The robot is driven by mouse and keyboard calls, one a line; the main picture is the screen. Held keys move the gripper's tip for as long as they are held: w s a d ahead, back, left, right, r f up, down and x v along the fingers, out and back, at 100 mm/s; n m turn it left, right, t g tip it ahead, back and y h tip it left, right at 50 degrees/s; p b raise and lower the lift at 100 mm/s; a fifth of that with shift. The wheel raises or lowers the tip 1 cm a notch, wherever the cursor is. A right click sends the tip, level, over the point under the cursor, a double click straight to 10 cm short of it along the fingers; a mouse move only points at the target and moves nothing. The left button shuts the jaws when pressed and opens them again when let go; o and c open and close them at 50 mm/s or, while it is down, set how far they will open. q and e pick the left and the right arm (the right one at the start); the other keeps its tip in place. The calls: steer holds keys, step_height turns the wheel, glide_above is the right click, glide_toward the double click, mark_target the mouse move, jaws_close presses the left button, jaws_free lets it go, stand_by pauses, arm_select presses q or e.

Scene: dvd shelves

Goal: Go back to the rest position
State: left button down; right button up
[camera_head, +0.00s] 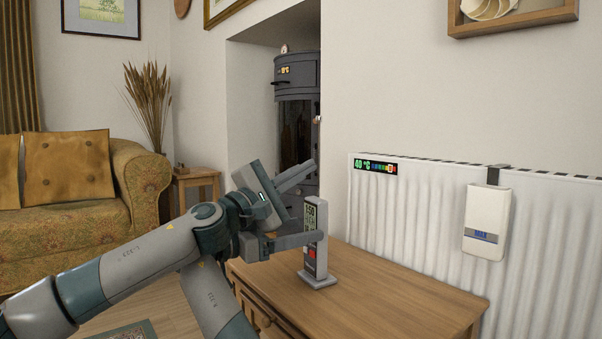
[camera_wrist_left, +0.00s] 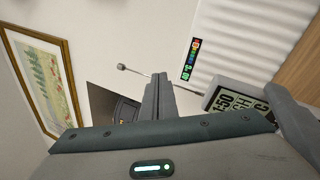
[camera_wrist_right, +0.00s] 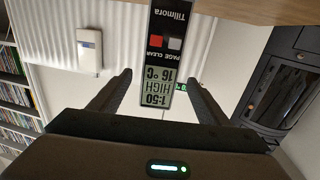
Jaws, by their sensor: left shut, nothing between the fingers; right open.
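My left gripper (camera_head: 312,170) is raised above the wooden cabinet, shut and empty, its fingers pointing right. Its closed fingers also show in the left wrist view (camera_wrist_left: 158,82). My right gripper (camera_head: 310,238) is lower, at the grey digital display stand (camera_head: 309,217), which stands upright on the cabinet. In the right wrist view the right gripper (camera_wrist_right: 158,80) is open, with the display (camera_wrist_right: 162,95) showing between its spread fingers. A finger partly covers the stand in the head view. Whether the fingers touch it, I cannot tell.
The wooden cabinet top (camera_head: 390,295) is clear right of the stand. A white radiator (camera_head: 420,215) with a temperature strip (camera_head: 375,167) and a hung white device (camera_head: 487,222) lines the wall behind. A dark stove (camera_head: 297,110) stands in the recess; a sofa (camera_head: 75,200) is at left.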

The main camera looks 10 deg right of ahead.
mark_target(327, 220)
arm_select(q)
steer(key=shift+d+f+g, duration=0.3)
steer(key=shift+f, duration=0.35)
arm_select(e)
steer(key=shift+s+a+r, duration=0.1)
steer(key=shift+a+r, duration=0.15)
steer(key=shift+r, duration=0.3)
steer(key=x, duration=0.7)
steer(key=shift+d, duration=0.2)
arm_select(q)
steer(key=shift+w+a, duration=0.15)
steer(key=shift+a, duration=0.1)
arm_select(e)
steer(key=shift+d+f, duration=0.1)
steer(key=shift+d, duration=0.45)
arm_select(q)
steer(key=shift+r, duration=0.15)
